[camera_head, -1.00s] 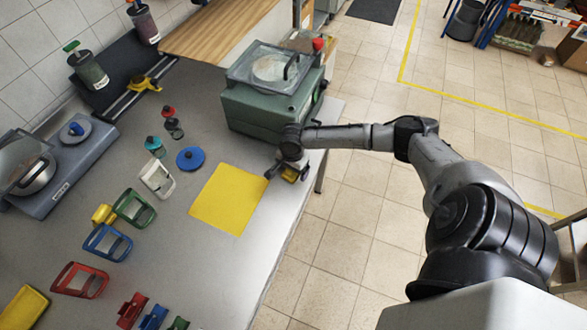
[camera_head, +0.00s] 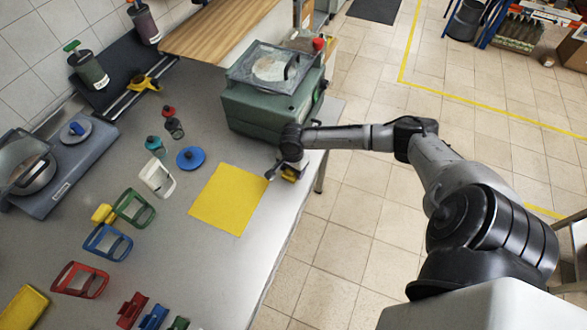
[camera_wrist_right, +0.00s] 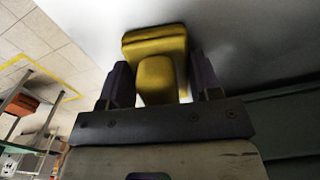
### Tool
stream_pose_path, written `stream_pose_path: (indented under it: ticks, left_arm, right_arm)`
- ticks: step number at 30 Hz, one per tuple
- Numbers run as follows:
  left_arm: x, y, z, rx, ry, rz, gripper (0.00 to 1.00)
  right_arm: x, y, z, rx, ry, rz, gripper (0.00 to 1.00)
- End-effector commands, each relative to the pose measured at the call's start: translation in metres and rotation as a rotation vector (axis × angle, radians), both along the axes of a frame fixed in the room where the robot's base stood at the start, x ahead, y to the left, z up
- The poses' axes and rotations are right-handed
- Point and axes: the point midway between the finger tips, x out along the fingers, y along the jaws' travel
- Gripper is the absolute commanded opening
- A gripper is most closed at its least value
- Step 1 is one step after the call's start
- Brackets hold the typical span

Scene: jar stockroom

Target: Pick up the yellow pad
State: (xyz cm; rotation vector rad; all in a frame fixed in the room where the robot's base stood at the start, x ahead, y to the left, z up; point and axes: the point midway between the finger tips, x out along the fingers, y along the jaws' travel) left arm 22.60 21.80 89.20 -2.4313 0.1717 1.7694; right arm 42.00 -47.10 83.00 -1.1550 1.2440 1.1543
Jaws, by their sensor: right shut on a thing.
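The yellow pad (camera_wrist_right: 155,42), a block with a rounded grip, is between the two fingers of my right gripper (camera_wrist_right: 160,82) in the right wrist view. The fingers are shut on its grip. In the head view my right gripper (camera_head: 284,172) is at the table's right edge, in front of the green machine, and a bit of the yellow pad (camera_head: 290,175) shows beside it. Whether the pad touches the table is not clear. My left gripper is not in view.
A flat yellow square (camera_head: 229,198) lies on the grey table, left of the gripper. The green machine (camera_head: 262,110) stands close behind. A blue lid (camera_head: 190,158), small jars and coloured frames are further left. Tiled floor lies to the right.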

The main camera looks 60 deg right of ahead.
Motion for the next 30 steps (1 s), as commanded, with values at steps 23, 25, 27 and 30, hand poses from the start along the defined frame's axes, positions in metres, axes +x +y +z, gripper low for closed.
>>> stream_pose_path:
  ticks: [23,25,27,30]
  left_arm:
    - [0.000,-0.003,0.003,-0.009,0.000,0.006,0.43]
    - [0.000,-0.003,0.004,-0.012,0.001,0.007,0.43]
    - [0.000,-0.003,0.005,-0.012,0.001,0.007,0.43]
    - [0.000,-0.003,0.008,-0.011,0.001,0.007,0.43]
  right_arm:
    - [-0.054,-0.015,0.073,-0.006,0.005,0.002,0.34]
    - [-0.065,-0.018,0.080,-0.007,0.005,0.002,0.34]
    - [-0.075,-0.020,0.086,-0.005,0.005,0.002,0.34]
    - [-0.086,-0.023,0.094,-0.005,0.004,0.001,0.34]
